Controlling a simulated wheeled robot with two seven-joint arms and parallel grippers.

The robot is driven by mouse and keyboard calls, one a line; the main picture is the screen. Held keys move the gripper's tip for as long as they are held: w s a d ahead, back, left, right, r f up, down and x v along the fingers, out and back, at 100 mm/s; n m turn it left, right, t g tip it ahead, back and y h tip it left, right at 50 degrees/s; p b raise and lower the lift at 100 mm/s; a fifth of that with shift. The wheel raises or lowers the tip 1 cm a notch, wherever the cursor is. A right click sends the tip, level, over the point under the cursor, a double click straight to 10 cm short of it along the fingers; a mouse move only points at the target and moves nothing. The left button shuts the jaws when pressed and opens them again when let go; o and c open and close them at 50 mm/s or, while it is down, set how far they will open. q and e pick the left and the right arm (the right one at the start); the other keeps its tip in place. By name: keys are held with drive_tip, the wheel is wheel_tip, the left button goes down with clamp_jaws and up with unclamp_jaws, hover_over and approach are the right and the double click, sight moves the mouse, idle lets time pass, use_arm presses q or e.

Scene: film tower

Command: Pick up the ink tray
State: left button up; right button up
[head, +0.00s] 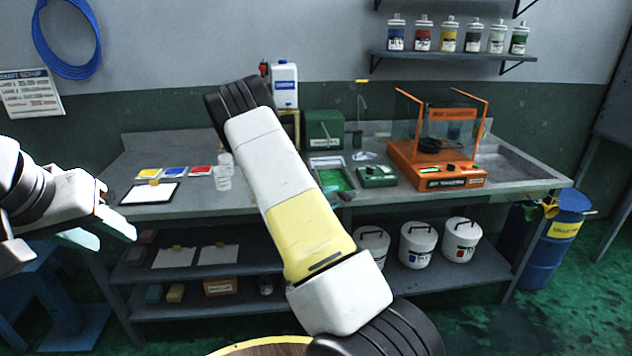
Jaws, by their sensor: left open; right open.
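A shallow grey tray (314,162) with a bright green inside, which looks like the ink tray, sits on the grey workbench right of centre. A dark-ended tool lies over its front right corner. My white and yellow arm crosses the middle of the view and passes close to the tray's left side in the picture, hiding part of the bench there. My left gripper (100,232) is at the far left, in front of the bench's left end, open and empty, well away from the tray. My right gripper is not in view.
A green box device (377,176) stands right of the tray, and an orange machine (437,172) with clear panels further right. Clear cups (222,180), colour cards (175,173) and a white sheet (150,193) are on the left. White buckets (417,245) stand on the shelf below.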

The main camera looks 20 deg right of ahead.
sight(339, 195)
drive_tip(key=x, duration=0.6)
drive_tip(key=shift+f, duration=0.25)
drive_tip(key=shift+s, duration=0.1)
clamp_jaws()
idle(1.0)
